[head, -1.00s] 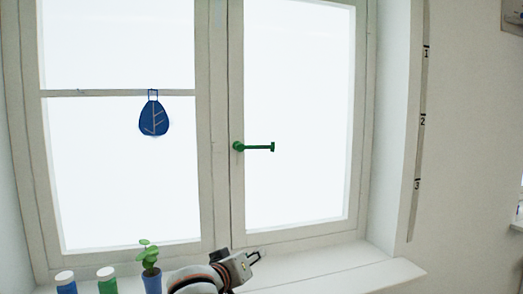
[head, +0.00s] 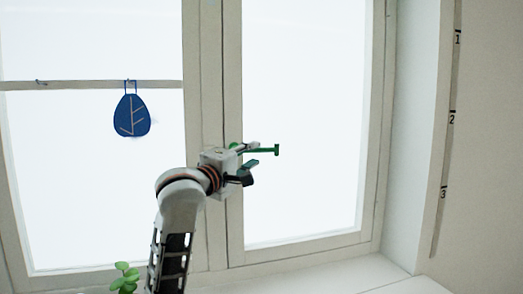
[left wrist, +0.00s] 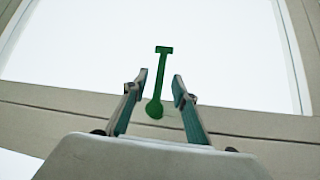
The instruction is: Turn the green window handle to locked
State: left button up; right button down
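The green window handle (head: 262,150) sticks out horizontally to the right from the middle frame post in the head view. Its round base is partly hidden behind my left gripper (head: 256,156), which is raised in front of the window beside it. In the left wrist view the whole handle (left wrist: 163,78) shows between the two fingers of my left gripper (left wrist: 158,92), with its round base nearest. The fingers are apart with a gap on each side of the handle, so the gripper is open and empty. My right gripper is not in view.
A green plant (head: 125,277) stands low at the left, near my arm. The sill (head: 345,275) looks clear at the right. A numbered strip (head: 448,130) hangs on the right wall.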

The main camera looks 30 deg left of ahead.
aim_at(260, 151)
pick_arm(q)
jog(key=shift+w+a+r, duration=0.1)
jog(key=shift+w+r, duration=0.05)
jog(key=shift+w, duration=1.35)
jog(key=shift+w+a+r, duration=0.1)
jog(key=shift+w+r, duration=0.05)
jog(key=shift+w, duration=1.3)
jog(key=shift+c, duration=0.4)
grip_shut()
